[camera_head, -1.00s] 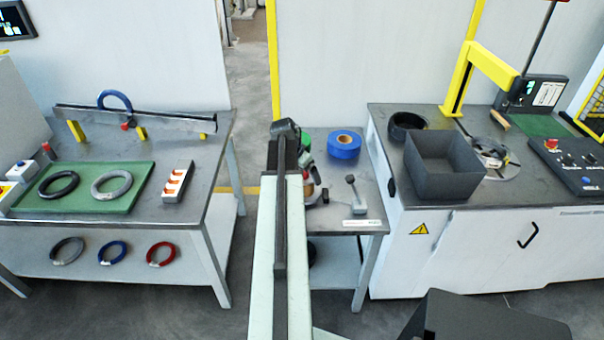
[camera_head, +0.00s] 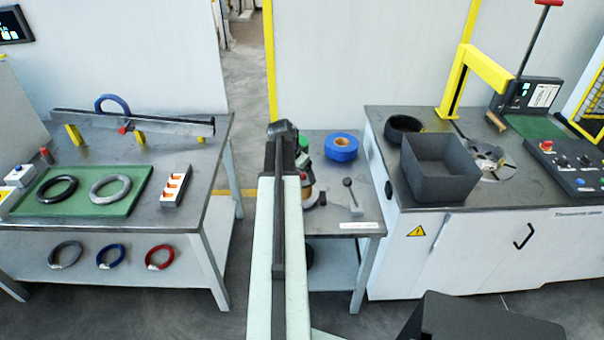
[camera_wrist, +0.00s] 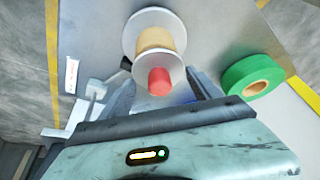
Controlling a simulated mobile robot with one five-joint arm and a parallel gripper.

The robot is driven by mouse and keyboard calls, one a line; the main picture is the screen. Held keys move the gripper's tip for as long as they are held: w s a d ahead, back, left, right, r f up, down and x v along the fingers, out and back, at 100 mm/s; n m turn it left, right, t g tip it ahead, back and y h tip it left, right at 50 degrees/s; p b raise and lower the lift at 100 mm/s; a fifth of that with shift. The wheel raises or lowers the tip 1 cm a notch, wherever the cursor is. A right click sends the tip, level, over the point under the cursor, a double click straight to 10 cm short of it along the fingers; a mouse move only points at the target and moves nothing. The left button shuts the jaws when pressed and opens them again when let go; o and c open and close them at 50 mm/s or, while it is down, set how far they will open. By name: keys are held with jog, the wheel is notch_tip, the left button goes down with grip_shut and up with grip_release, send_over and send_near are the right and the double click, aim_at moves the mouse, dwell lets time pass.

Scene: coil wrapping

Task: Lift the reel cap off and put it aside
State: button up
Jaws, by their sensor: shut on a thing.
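In the wrist view the reel stands on the grey bench, with a white flange (camera_wrist: 130,35) and a tan core (camera_wrist: 155,40). The reel cap, a pale disc with a red knob (camera_wrist: 160,82), shows at its near end. My gripper (camera_wrist: 160,85) has a grey finger on each side of the cap and is shut on it. I cannot tell whether the cap is clear of the reel. In the head view my arm hides most of the reel (camera_head: 308,190) and the jaws.
A green tape roll (camera_wrist: 252,76) lies close right of the reel in the wrist view. A blue roll (camera_head: 341,147) and a small lever stand (camera_head: 352,200) share the small bench (camera_head: 355,228). A dark open bin (camera_head: 440,187) stands on the right bench.

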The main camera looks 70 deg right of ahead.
jog(key=shift+r+p, duration=1.6)
jog(key=shift+r, duration=0.2)
jog(key=shift+f, duration=0.1)
